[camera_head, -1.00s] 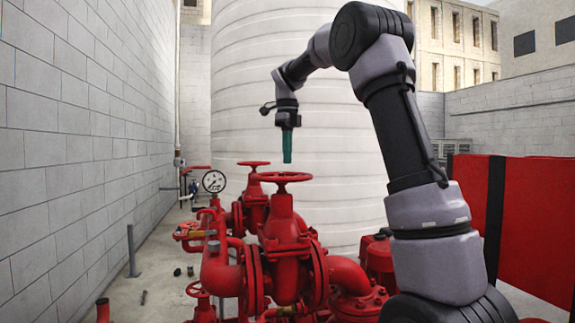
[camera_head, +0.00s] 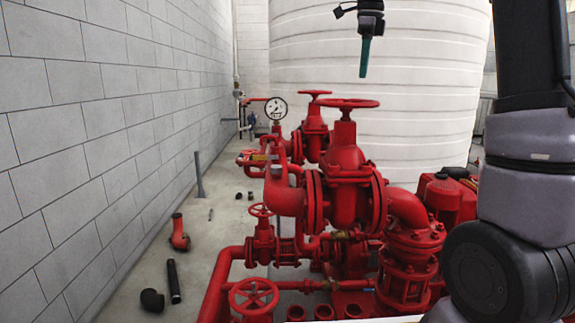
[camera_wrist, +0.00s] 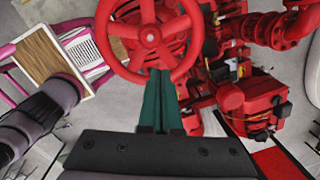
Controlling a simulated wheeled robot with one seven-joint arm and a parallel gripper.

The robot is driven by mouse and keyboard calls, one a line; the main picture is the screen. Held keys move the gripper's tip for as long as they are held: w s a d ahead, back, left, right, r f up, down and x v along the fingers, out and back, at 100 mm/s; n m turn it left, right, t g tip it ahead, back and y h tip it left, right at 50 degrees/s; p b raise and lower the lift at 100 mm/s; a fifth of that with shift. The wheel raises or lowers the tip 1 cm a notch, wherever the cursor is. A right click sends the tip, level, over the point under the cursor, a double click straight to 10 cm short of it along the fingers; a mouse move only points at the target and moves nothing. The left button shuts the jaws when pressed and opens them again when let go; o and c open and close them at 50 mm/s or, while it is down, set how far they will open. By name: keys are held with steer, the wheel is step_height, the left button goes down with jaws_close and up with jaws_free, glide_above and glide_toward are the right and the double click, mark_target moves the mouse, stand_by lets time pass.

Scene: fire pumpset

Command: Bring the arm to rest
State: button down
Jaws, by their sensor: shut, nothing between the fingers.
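My gripper (camera_head: 365,57) hangs at the top of the head view, its green fingers pointing down. It is shut and empty, in front of the white tank and above the red pump set. In the wrist view the green fingers (camera_wrist: 160,100) lie together, with a red handwheel (camera_wrist: 150,37) seen beyond their tips. The same kind of red handwheel (camera_head: 347,104) tops the large valve in the head view, below the gripper and apart from it in the picture. My arm runs up the right side; its upper part is out of frame.
The red pump set (camera_head: 345,190) fills the middle. A pressure gauge (camera_head: 276,108) stands left of it. A block wall (camera_head: 100,120) bounds the left. The white tank (camera_head: 400,130) stands behind.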

steer(key=s+d+f+n+t, duration=0.1)
steer(key=s+f+n+t, duration=0.2)
steer(key=s+n, duration=0.6)
steer(key=s+f+n+t+y, duration=0.1)
steer(key=s+f+n+t, duration=0.2)
steer(key=s+f+n, duration=0.4)
steer(key=shift+s+d+f+n+y, duration=0.35)
steer(key=shift+s+n, duration=1.25)
steer(key=shift+s, duration=2.75)
